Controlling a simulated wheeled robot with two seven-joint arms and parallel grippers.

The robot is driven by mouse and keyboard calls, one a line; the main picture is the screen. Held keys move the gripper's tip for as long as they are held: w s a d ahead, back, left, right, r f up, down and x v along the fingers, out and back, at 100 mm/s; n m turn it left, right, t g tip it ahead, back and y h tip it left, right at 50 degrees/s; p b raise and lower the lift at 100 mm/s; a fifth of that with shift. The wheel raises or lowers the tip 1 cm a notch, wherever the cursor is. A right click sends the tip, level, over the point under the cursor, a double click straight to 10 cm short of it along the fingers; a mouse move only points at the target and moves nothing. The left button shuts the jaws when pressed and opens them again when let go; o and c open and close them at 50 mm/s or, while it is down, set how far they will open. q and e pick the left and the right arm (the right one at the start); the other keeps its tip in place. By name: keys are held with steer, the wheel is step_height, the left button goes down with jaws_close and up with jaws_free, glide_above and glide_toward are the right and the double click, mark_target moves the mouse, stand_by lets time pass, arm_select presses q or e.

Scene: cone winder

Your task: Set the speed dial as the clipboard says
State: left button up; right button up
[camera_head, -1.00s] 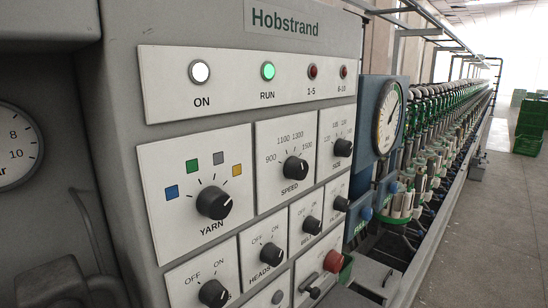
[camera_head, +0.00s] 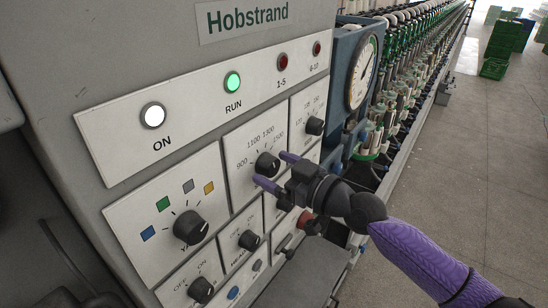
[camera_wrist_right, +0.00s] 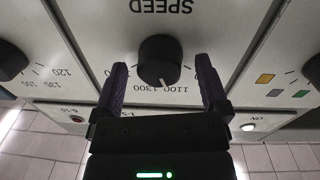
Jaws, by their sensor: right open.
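The black speed dial (camera_head: 267,165) is on a white plate marked 900, 1100, 1300 and 1500 on the grey machine panel. It also shows in the right wrist view (camera_wrist_right: 159,60), with SPEED upside down and its white pointer line toward the 1100 and 1300 marks. My right gripper (camera_head: 273,169), with purple fingers, is open at the dial. In the wrist view its fingers (camera_wrist_right: 162,85) stand on either side of the knob with gaps, not gripping it. The lower plate part is hidden by the gripper in the head view. The clipboard and left gripper are not in view.
The yarn dial (camera_head: 190,227) is left of the speed dial and the size dial (camera_head: 315,126) is to its right. A heads knob (camera_head: 249,240) is below. A red button (camera_head: 305,221) lies under my right gripper. The round gauge (camera_head: 362,72) projects at right.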

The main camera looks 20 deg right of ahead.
steer(key=shift+w+a, duration=0.2)
steer(key=shift+w, duration=0.05)
jaws_close()
steer(key=shift+m, duration=0.3)
steer(key=m, duration=0.3)
steer(key=shift+m, duration=0.3)
steer(key=shift+m+g, duration=0.3)
steer(key=shift+m, duration=1.4)
jaws_free()
